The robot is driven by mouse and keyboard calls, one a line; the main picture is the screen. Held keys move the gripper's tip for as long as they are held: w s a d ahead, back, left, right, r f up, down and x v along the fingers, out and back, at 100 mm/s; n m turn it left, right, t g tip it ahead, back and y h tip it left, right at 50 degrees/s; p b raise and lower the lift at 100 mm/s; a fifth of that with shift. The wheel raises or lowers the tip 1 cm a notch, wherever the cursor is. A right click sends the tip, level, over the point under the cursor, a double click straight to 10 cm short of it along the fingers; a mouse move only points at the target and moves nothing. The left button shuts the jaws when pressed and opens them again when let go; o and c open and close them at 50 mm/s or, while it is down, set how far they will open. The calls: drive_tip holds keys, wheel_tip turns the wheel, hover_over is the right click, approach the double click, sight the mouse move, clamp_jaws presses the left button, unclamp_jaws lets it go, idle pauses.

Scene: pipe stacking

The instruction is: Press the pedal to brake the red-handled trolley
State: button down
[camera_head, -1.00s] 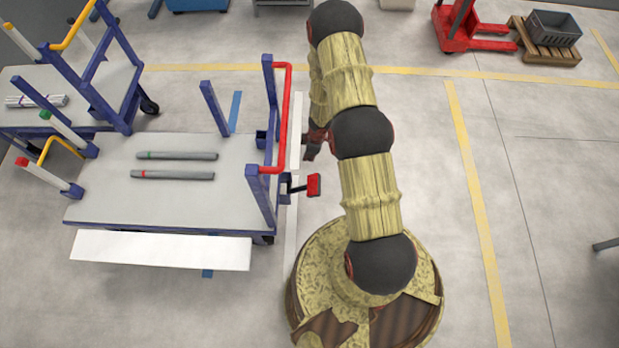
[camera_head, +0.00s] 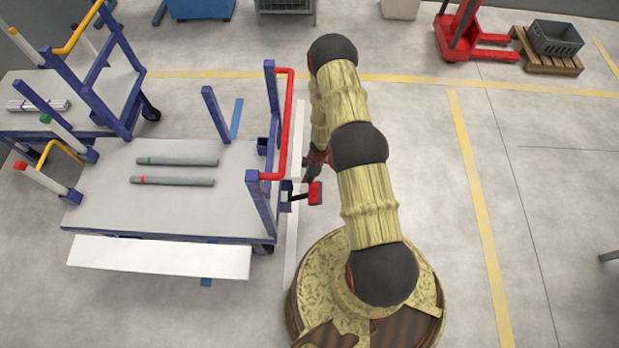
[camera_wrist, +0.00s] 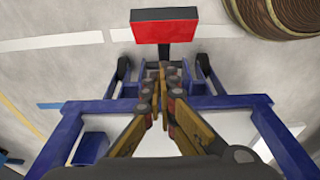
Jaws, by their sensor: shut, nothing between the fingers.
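The red-handled trolley stands left of my arm, with its red handle (camera_head: 284,125) on the right end and a grey deck (camera_head: 110,205). The red pedal (camera_head: 315,192) sticks out low from that end. In the wrist view the pedal (camera_wrist: 166,26) is a red block on a dark stem at the top, beyond the fingertips. My gripper (camera_wrist: 163,72) is shut and empty, its fingers pointing toward the stem's base.
Two grey pipes, one with a green band (camera_head: 178,161) and one with a red band (camera_head: 172,181), lie on the deck. A second trolley with a yellow handle (camera_head: 82,27) stands behind left. A red pallet jack (camera_head: 470,40) stands far right. Floor right of my arm is clear.

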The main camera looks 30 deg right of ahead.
drive_tip(key=b, duration=0.2)
hover_over(314, 190)
drive_tip(key=w+a, duration=0.2)
drive_tip(key=a, duration=0.1)
wheel_tip(314, 190, down, 5)
drive_tip(key=shift+f, duration=0.2)
drive_tip(key=shift+s+d+f+b, duration=0.15)
drive_tip(key=shift+s+d+f, duration=0.15)
drive_tip(key=shift+f, duration=0.1)
drive_tip(key=shift+s+d+f+b, duration=0.15)
drive_tip(key=shift+d+f, duration=0.1)
drive_tip(key=shift+f, duration=0.15)
drive_tip(key=shift+s+d+f, duration=0.15)
drive_tip(key=shift+d+f, duration=0.15)
drive_tip(key=shift+f, duration=0.1)
drive_tip(key=shift+s, duration=0.1)
